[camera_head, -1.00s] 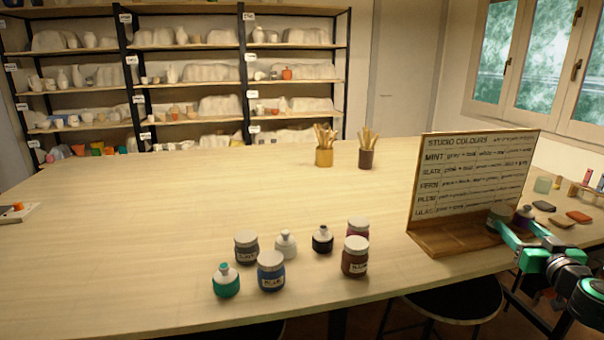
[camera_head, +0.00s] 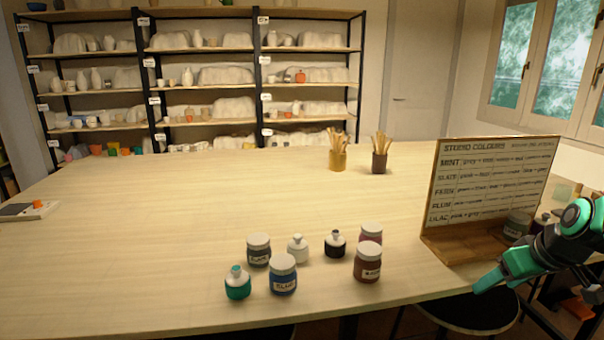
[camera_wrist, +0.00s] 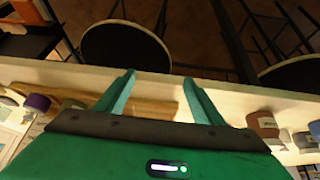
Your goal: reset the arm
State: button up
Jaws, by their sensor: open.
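My gripper (camera_head: 480,286) is at the right of the head view, in front of the colour board's stand near the table's front edge. In the wrist view my gripper (camera_wrist: 160,78) has its two green fingers apart with nothing between them. Below them are the table edge, part of the wooden stand and the dark floor. The arm covers part of the board's lower right side.
The studio colours board (camera_head: 492,185) stands at the table's right, with a jar (camera_head: 516,225) at its base. Several paint jars and bottles, including a blue jar (camera_head: 283,275), stand front centre. Stools (camera_wrist: 125,45) are below the edge.

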jog(key=s+a+m+g, duration=0.3)
jog(key=s, duration=0.6)
jog(key=s+a+r+m+g, duration=0.1)
jog(key=s+a+m+g, duration=0.2)
jog(key=s, duration=0.6)
jog(key=shift+s+a+r+m, duration=0.15)
jog(key=shift+a+m, duration=0.15)
jog(key=shift+a, duration=0.4)
